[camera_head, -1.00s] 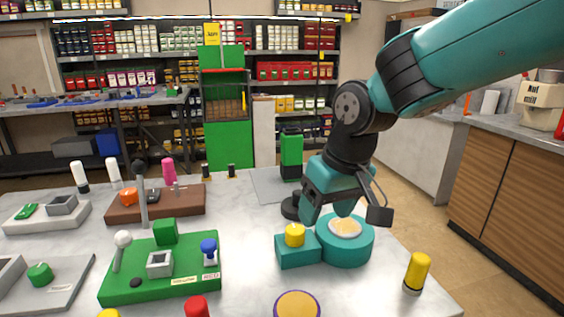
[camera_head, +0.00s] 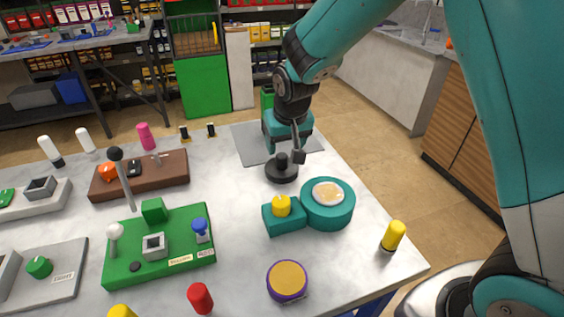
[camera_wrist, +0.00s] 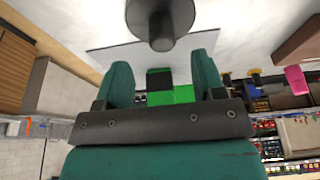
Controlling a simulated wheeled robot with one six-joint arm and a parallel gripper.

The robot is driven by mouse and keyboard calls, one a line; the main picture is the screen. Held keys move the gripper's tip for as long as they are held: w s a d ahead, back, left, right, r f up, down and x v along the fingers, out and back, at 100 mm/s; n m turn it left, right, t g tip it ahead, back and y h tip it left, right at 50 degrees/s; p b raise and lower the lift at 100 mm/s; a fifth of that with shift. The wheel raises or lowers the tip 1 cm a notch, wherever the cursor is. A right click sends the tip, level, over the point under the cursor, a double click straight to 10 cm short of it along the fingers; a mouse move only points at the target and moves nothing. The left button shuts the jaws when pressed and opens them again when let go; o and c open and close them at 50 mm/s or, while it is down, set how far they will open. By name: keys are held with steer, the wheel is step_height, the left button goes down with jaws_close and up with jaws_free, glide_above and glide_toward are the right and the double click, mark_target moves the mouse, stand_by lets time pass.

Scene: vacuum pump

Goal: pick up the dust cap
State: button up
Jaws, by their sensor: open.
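A black round cap with a raised knob (camera_head: 282,170), which looks like the dust cap, sits on the white table behind the teal pump body (camera_head: 328,205). It also shows close up at the top of the wrist view (camera_wrist: 160,22). My gripper (camera_head: 276,138) is just behind and above it in the head view, with the lower arm partly covering the area. In the wrist view my two teal fingers (camera_wrist: 162,78) are apart with nothing held between them. The black cap lies beyond the fingertips, apart from them.
A green block (camera_head: 267,97) stands behind my gripper by a grey mat (camera_head: 246,143). A teal block with a yellow knob (camera_head: 282,206) adjoins the pump. A yellow cylinder (camera_head: 393,235) and purple-rimmed disc (camera_head: 287,280) stand nearer. A green panel (camera_head: 160,265) lies left.

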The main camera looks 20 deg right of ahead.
mark_target(282, 155)
steer(key=shift+p+x, duration=0.75)
steer(key=shift+x, duration=2.25)
steer(key=shift+a, duration=0.15)
steer(key=c, duration=1)
steer(key=shift+r, duration=0.1)
